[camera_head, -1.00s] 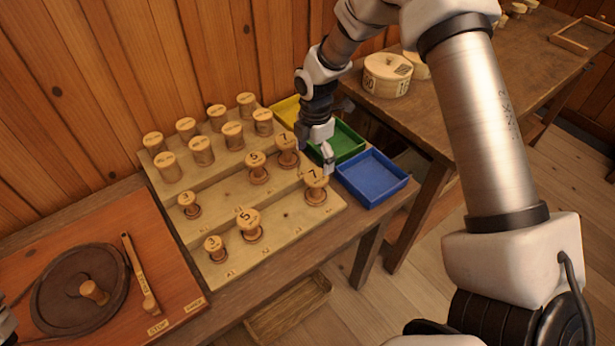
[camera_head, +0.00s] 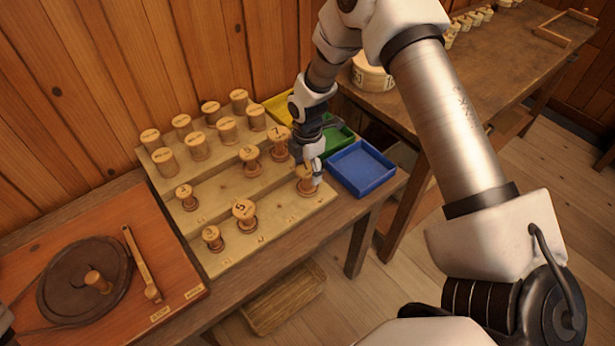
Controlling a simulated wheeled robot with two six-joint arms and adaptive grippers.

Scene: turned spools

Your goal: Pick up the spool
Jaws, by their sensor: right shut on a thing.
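A wooden spool (camera_head: 304,188) stands at the right end of the front row on the stepped rack (camera_head: 283,222). My right gripper (camera_head: 312,176) is down at this spool and shut on it; the fingers hide part of its top. The spool looks upright and still on the rack. Two other spools stand in the front row, one marked 5 (camera_head: 244,214) and a smaller one (camera_head: 213,238). The middle row holds a spool marked 7 (camera_head: 279,143), one marked 5 (camera_head: 250,160) and a small one (camera_head: 184,197).
Several wooden cylinders stand on the rack's back step. Blue (camera_head: 361,168), green (camera_head: 338,137) and yellow (camera_head: 280,107) trays lie right of and behind the rack. An orange board (camera_head: 190,270) with a dark turntable (camera_head: 70,283) is at left. A wooden wall is behind.

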